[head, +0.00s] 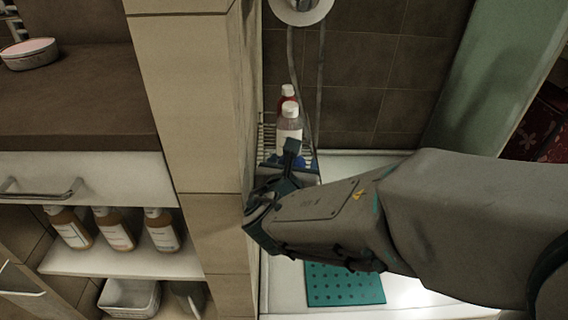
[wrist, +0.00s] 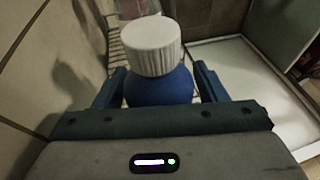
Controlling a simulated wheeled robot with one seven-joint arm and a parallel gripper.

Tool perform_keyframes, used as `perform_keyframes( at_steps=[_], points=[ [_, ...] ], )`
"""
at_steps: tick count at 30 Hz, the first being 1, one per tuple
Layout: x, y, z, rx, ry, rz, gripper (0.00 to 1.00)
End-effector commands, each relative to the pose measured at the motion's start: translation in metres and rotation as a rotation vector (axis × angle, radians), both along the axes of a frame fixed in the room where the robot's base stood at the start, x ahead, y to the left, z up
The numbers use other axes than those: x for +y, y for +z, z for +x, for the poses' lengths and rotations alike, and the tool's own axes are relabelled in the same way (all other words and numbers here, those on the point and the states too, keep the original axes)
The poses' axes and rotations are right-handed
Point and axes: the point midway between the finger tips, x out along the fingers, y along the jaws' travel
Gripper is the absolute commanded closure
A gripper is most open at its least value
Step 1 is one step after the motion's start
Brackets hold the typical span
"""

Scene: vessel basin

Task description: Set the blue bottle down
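The blue bottle (wrist: 158,88) with a white ribbed cap (wrist: 151,46) stands between the two fingers of my gripper (wrist: 160,82) in the wrist view. The fingers lie close along both sides of its body, and I see no clear gap. Its lower part is hidden by the gripper. In the head view my gripper (head: 287,163) is in the shower corner beside the tiled pillar, at a wire rack (head: 266,135). There the blue bottle is mostly hidden; only a little blue shows by the fingers.
A pale, white-capped bottle (head: 290,125) and a red bottle (head: 287,92) stand just beyond my gripper at the rack. The tiled pillar (head: 190,120) is close on the left. A white shower tray (head: 365,163) with a teal mat (head: 345,285) lies below. Several brown bottles stand on the left shelf (head: 120,262).

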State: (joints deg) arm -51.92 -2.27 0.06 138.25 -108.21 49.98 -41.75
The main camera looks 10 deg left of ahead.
Motion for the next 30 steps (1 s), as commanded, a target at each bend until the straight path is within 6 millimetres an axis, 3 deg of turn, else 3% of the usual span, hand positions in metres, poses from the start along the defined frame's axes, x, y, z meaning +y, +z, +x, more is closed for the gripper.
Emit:
perform_keyframes(
  at_steps=[13,24,30],
  points=[
    [0.001,0.009,-0.002,0.000,0.002,0.000,0.28],
    [-0.001,0.033,-0.077,-0.001,0.005,0.000,0.28],
    [-0.002,0.039,-0.105,0.000,0.003,0.000,0.28]
  ],
)
